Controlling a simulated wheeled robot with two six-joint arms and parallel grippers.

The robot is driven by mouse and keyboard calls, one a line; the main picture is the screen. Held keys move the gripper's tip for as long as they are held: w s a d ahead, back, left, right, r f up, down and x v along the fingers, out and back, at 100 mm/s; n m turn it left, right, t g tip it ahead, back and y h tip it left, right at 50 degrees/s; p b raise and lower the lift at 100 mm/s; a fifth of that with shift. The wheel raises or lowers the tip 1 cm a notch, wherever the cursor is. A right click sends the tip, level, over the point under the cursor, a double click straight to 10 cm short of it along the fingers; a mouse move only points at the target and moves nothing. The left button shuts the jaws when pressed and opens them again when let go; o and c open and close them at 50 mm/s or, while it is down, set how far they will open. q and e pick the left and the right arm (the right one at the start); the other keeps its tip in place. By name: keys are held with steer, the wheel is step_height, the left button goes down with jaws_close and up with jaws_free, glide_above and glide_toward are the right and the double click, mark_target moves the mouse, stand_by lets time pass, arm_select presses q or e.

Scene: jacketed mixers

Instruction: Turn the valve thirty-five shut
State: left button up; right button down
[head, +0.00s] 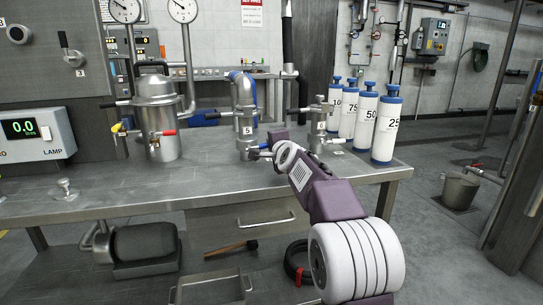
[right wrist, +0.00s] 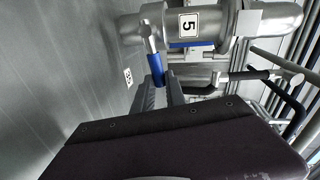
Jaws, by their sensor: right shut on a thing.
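The valve has a blue lever handle (right wrist: 156,67), which hangs below a steel fitting on the jacketed mixer labelled 5 (right wrist: 200,22). A small tag (right wrist: 127,77) on the bench beside it seems to read 35. My right gripper (right wrist: 160,88) is shut on the blue handle. In the head view, my right gripper (head: 267,153) reaches the front foot of mixer 5 (head: 247,122), where a bit of blue handle (head: 259,147) shows. The gripper hides part of the handle. My left gripper is not in view.
A steel vessel (head: 158,115) with red and yellow handles stands to the left. Another fitting (head: 319,125) stands close to the right of my gripper, then several white bottles with blue caps (head: 386,128). The bench front (head: 215,182) is mostly clear.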

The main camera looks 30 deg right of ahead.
steer(key=shift+f+m+b, duration=0.5)
steer(key=shift+m+b, duration=0.15)
steer(key=shift+m, duration=0.05)
steer(key=c, duration=1.4)
jaws_free()
steer(key=shift+f, duration=0.1)
steer(key=shift+o, duration=0.2)
steer(key=v, duration=0.9)
steer(key=shift+s+d, duration=0.1)
